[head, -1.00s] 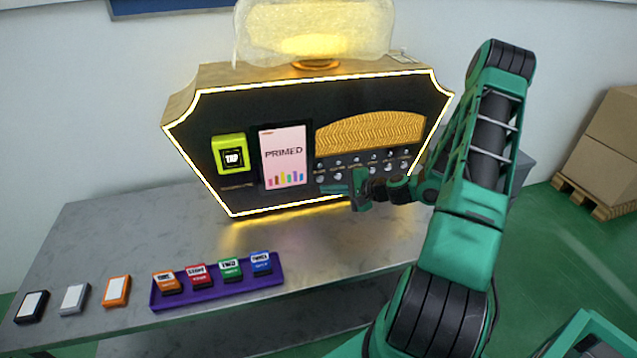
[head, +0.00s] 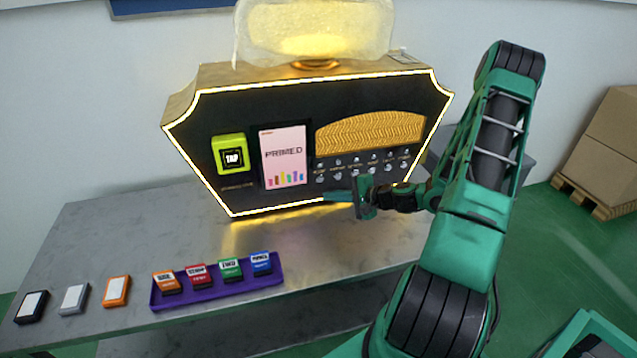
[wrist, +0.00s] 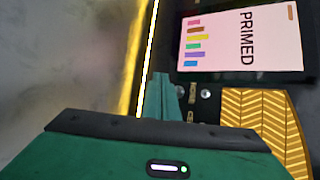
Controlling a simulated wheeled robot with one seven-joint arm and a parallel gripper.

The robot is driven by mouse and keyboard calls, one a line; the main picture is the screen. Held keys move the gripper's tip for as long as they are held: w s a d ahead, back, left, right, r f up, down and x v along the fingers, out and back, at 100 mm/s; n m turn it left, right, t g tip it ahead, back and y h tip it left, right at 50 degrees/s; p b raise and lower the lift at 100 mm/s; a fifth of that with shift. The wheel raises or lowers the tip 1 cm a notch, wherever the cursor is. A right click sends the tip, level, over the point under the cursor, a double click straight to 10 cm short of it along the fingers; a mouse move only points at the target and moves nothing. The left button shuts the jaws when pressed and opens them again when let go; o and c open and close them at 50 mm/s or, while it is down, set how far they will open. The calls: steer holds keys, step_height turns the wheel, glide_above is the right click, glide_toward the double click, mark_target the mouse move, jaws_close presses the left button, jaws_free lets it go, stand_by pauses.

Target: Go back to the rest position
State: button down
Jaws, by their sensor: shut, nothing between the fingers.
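My gripper (head: 340,196) is in front of the lower part of the perfume vending machine (head: 205,110), below its row of small buttons (head: 362,167). Its fingers are shut with nothing between them and point left. In the wrist view the shut fingertips (wrist: 161,95) show beside the machine's lit edge. The screen (head: 284,157) reads "PRIMED" over small coloured bars; it also shows in the wrist view (wrist: 240,42). I cannot tell exactly how far the fingers are from the front panel.
A yellow-green TAP reader (head: 231,154) is left of the screen. A purple tray (head: 217,297) holds several coloured cartridges on the metal table (head: 110,228). Black, grey and orange blocks (head: 117,291) lie left of it. Cardboard boxes (head: 612,135) stand on a pallet at right.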

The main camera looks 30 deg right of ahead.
stand_by(0.3)
steer(key=s+a+r+n+g+h, duration=0.1)
steer(key=s+a+r+n+g, duration=0.1)
steer(key=s+r, duration=0.5)
steer(key=s+a+r+n+g+h, duration=0.1)
steer(key=s+r+n+g, duration=0.4)
steer(key=s, duration=1)
steer(key=s+a+r+n+g+h, duration=0.2)
steer(key=s+r+n+g+h, duration=0.1)
steer(key=s+r, duration=0.7)
steer(key=shift+s+a+r+g, duration=0.35)
steer(key=shift+s+r+g, duration=0.05)
steer(key=shift+s+g, duration=0.55)
steer(key=shift+w+f, duration=0.25)
steer(key=shift+w, duration=0.4)
